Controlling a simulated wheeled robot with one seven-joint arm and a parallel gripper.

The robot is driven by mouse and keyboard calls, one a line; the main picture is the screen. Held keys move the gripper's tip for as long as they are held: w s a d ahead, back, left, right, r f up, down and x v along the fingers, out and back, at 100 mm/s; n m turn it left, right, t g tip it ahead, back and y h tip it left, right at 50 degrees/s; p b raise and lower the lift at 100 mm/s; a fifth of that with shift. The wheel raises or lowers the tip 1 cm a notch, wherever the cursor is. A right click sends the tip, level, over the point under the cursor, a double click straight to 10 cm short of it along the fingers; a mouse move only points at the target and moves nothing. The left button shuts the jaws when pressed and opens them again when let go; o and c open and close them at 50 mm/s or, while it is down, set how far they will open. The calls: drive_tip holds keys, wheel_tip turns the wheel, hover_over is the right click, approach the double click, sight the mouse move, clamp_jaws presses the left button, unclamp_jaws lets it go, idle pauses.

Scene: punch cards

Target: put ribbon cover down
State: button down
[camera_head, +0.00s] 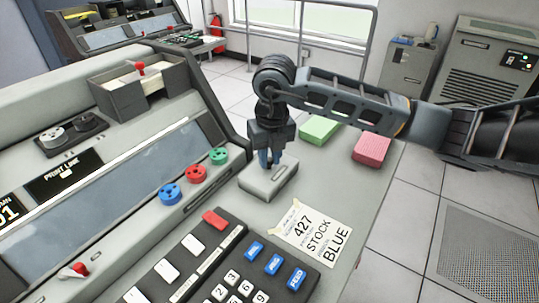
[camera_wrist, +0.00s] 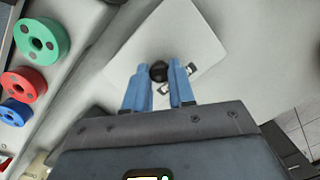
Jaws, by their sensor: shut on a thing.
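The ribbon cover (camera_head: 268,183) is a pale grey, low rectangular lid with a dark round knob. In the head view it is level on or just above the console's right-hand desk surface; I cannot tell whether it touches. My gripper (camera_head: 269,160) points down over it, with its blue fingers at the knob. In the wrist view the cover (camera_wrist: 185,32) lies beneath the fingers, and the black knob (camera_wrist: 158,69) is between the tips of my gripper (camera_wrist: 159,76).
Blue (camera_head: 171,194), red (camera_head: 196,174) and green (camera_head: 219,156) spools sit to the left. A note reading "427 STOCK BLUE" (camera_head: 315,233) and a keypad (camera_head: 225,277) lie in front. Green (camera_head: 320,130) and pink (camera_head: 371,149) card stacks stand behind right. Some desk right of the cover is clear.

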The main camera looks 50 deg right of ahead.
sight(272, 173)
drive_tip(key=shift+f, duration=0.15)
drive_tip(key=c, duration=0.9)
unclamp_jaws()
drive_tip(key=shift+c, duration=0.2)
wheel_tip(272, 173, up, 12)
drive_tip(key=s, duration=0.1)
drive_tip(key=shift+s+a+p, duration=0.15)
drive_tip(key=shift+a+p, duration=0.15)
drive_tip(key=shift+a, duration=0.05)
